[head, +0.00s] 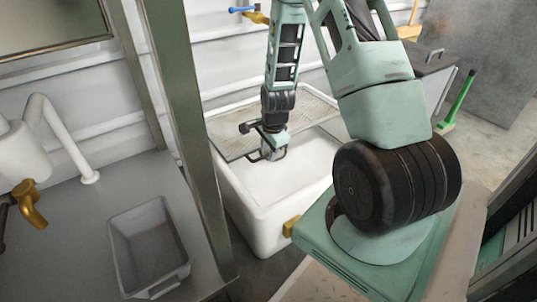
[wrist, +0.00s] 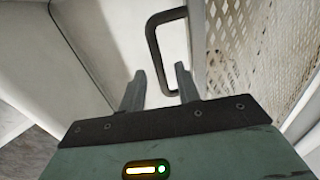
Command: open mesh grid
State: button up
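The mesh grid (head: 310,106) is a pale perforated panel over the back part of the white hopper (head: 262,222). The hopper's front part shows open and white inside. In the wrist view the mesh grid (wrist: 262,45) stands along the right, with a dark C-shaped handle (wrist: 153,42) on its edge. My gripper (head: 268,155) is over the hopper at the mesh's front edge. In the wrist view my gripper (wrist: 159,72) is open, its two fingers apart. The handle's lower end lies near the right fingertip; I cannot tell whether they touch.
A grey counter (head: 85,225) with a grey plastic bin (head: 150,247) is at the left. A green-grey post (head: 190,130) stands between counter and hopper. A yellow block (head: 290,226) is on the hopper's front. A green-handled brush (head: 458,100) stands at the right.

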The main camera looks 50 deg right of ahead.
grip_shut()
